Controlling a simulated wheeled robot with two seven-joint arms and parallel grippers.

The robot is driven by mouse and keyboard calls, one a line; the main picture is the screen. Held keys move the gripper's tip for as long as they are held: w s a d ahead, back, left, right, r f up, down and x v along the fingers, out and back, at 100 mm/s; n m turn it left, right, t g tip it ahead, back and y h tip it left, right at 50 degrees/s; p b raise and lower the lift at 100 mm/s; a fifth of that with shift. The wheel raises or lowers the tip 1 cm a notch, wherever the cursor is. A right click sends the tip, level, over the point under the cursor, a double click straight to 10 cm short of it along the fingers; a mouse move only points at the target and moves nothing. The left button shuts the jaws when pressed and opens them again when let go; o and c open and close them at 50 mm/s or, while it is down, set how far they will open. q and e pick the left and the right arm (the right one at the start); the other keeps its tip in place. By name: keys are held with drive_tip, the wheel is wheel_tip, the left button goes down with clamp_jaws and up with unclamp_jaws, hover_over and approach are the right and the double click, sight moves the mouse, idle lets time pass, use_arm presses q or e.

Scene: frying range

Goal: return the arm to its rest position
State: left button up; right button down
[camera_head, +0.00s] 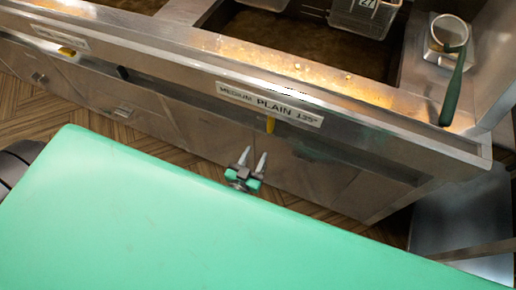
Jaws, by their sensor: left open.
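My left gripper (254,157) shows beyond the edge of a large green surface that fills the lower part of the head view. Its two grey fingers point up the picture and stand apart, with nothing between them. It appears in front of the metal front of the frying range (190,118), below a label reading "MEDIUM PLAIN" (268,104). The green surface hides most of the left arm. My right gripper is not in view.
Brown oil (290,52) fills the fryer well. A wire basket (363,16) hangs at its back edge. A round metal tool with a green handle (454,92) lies on the right ledge. Wooden floor (100,115) shows at left.

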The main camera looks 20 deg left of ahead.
use_arm(q)
drive_tip(key=s+f+g+p, duration=0.1)
drive_tip(key=s+f+g, duration=0.25)
drive_tip(key=f, duration=0.45)
drive_tip(key=s+f+m+g+h+p, duration=0.1)
drive_tip(key=s+f+g, duration=0.1)
drive_tip(key=s+f, duration=0.35)
drive_tip(key=s+f+g+p, duration=0.1)
drive_tip(key=s+f+g, duration=0.15)
drive_tip(key=f, duration=0.75)
drive_tip(key=s+a+f+g, duration=0.3)
drive_tip(key=s+f, duration=0.1)
drive_tip(key=s, duration=0.4)
drive_tip(key=s+a+f+g+y+p, duration=0.1)
drive_tip(key=s+a+f+g, duration=0.2)
drive_tip(key=s+f, duration=0.2)
drive_tip(key=s+a+f+g, duration=0.3)
drive_tip(key=s+f, duration=0.1)
drive_tip(key=s, duration=0.7)
drive_tip(key=shift+s+a+f+m+y+p, duration=0.2)
drive_tip(key=shift+a+m+y+p, duration=0.1)
drive_tip(key=shift+m+p, duration=0.1)
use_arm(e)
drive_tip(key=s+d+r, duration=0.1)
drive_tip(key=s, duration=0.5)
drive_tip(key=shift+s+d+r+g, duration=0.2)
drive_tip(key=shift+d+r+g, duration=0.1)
